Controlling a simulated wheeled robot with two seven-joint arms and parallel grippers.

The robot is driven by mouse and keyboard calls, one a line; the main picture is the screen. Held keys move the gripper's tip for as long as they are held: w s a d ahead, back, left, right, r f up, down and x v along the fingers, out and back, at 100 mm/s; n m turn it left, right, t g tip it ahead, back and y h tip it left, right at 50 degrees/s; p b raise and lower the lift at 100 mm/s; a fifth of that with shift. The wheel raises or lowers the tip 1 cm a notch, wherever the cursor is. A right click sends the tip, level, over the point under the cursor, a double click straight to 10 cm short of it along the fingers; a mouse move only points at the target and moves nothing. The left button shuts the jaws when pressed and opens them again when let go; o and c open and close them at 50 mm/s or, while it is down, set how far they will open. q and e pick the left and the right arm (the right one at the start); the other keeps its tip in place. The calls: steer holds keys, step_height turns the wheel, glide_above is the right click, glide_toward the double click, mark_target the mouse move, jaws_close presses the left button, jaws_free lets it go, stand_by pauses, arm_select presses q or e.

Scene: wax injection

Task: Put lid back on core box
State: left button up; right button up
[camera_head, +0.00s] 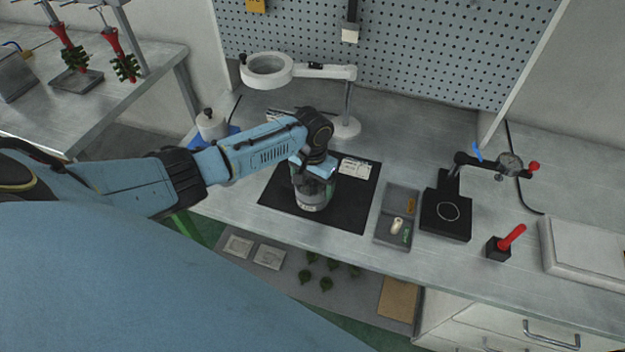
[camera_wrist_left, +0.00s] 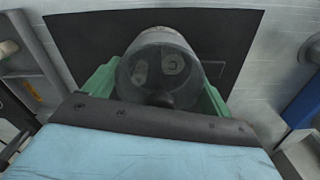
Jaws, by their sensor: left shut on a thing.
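My left gripper (camera_head: 314,180) reaches over the black mat (camera_head: 347,215) from above. Its green fingers are closed on the sides of a round, clear grey lid, which shows in the left wrist view (camera_wrist_left: 160,62) with a dark knob near the gripper. Pale shapes show through the lid. Below the gripper, the round core box (camera_head: 310,203) with a pale label stands on the mat. The gripper hides the join, so I cannot tell whether lid and box touch. My right gripper is not in view.
A white ring magnifier (camera_head: 267,69) stands behind the mat. To the right are a grey two-part tray (camera_head: 383,236) with small pieces, a dial gauge stand (camera_head: 446,216) and a red-handled tool (camera_head: 511,238). A white bottle (camera_head: 211,125) stands at the left.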

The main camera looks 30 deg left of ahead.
arm_select(q)
steer(key=shift+f+p, duration=0.15)
steer(key=shift+p, duration=0.75)
stand_by(1.8)
steer(key=o, duration=0.9)
steer(key=shift+c, duration=0.2)
steer(key=shift+r+p, duration=3.5)
steer(key=shift+p, duration=0.45)
